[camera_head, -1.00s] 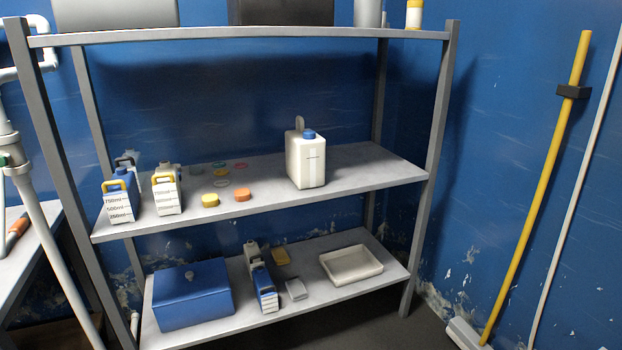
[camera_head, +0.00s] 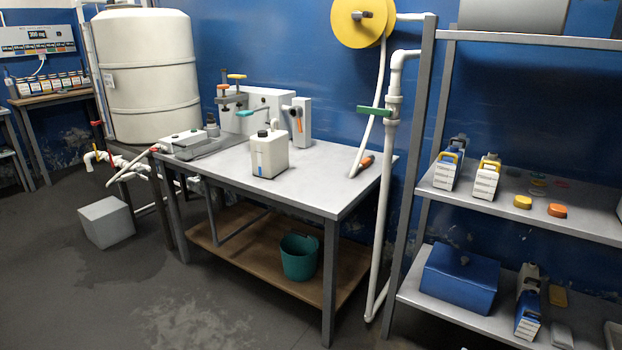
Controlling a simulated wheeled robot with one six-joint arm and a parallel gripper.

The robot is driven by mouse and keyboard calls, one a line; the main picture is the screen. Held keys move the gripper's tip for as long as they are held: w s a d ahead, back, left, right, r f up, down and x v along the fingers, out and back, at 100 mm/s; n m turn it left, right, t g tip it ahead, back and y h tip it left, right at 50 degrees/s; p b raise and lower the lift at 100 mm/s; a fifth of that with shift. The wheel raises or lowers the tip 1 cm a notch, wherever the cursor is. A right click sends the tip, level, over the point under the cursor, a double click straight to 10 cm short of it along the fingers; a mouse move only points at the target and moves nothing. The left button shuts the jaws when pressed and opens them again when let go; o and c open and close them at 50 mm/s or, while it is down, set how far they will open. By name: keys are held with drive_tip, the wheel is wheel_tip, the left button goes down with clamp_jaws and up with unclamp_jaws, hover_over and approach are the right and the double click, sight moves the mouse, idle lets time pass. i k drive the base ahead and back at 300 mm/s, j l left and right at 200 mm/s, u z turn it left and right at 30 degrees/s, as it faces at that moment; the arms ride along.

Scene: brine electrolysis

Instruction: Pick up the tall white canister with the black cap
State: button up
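A white canister (camera_head: 270,157) with a small dark cap stands upright on the grey metal workbench (camera_head: 325,178), near its front edge in the middle of the picture. The cap looks black, and a pale loop handle shows beside it. A narrow blue mark runs down its front face. Nothing stands in front of it. My gripper is not in view.
Grey apparatus with valves (camera_head: 265,103) stands behind the canister. A teal bucket (camera_head: 299,257) sits on the lower shelf. A grey box (camera_head: 106,222) is on the floor; the floor in front is open.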

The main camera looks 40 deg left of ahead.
sight(270, 154)
drive_tip(key=u, duration=1.65)
